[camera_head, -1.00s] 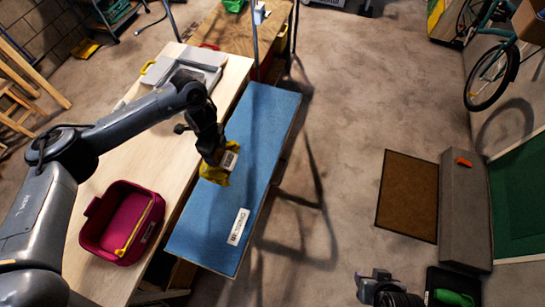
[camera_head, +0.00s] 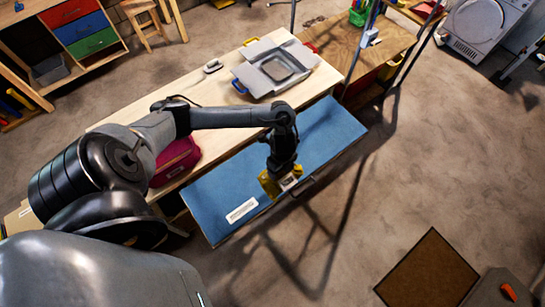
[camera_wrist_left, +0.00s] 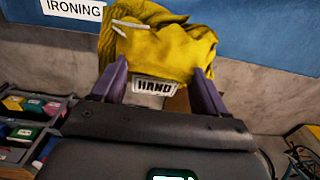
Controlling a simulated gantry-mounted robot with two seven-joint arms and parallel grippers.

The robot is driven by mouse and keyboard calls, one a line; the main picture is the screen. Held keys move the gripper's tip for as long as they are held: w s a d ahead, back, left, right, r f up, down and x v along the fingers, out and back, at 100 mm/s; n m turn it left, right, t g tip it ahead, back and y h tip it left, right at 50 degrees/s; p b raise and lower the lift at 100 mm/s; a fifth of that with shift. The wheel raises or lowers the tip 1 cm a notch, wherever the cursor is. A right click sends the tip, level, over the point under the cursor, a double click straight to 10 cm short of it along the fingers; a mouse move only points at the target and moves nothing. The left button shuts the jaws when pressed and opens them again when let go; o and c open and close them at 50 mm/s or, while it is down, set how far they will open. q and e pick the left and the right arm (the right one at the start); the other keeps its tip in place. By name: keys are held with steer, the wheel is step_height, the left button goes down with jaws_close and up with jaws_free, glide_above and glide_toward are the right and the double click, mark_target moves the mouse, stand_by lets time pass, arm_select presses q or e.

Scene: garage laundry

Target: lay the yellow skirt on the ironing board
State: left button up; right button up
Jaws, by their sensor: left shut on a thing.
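The yellow skirt (camera_head: 268,186) is a bunched, ribbed cloth with a white tag reading HAND. My left gripper (camera_head: 287,181) is shut on it. In the left wrist view the skirt (camera_wrist_left: 160,52) hangs between the two purple fingers (camera_wrist_left: 158,90), overlapping the blue board's edge. The blue ironing board (camera_head: 322,131) lies beside the wooden table. The skirt is over the board's floor-side long edge, near the white label (camera_head: 242,210). Whether the skirt touches the board I cannot tell. My right gripper is out of view.
A brown mat (camera_head: 430,272) lies on the open floor at right. The board's far end is bare.

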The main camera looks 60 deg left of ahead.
arm_select(q)
steer(key=shift+s+a+f, duration=0.25)
steer(key=shift+a+f, duration=0.1)
steer(key=shift+f, duration=0.1)
steer(key=shift+w+a+f+b, duration=0.35)
steer(key=shift+w+a+f, duration=0.05)
steer(key=shift+a+f, duration=1.4)
steer(key=shift+w+a+f+b, duration=0.35)
steer(key=shift+a+f, duration=1.3)
steer(key=shift+a, duration=0.1)
steer(key=shift+w+a+f+b, duration=0.35)
steer(key=shift+w+a+f, duration=0.05)
steer(key=shift+a+f, duration=1.4)
steer(key=shift+f, duration=0.1)
steer(key=o, duration=1.6)
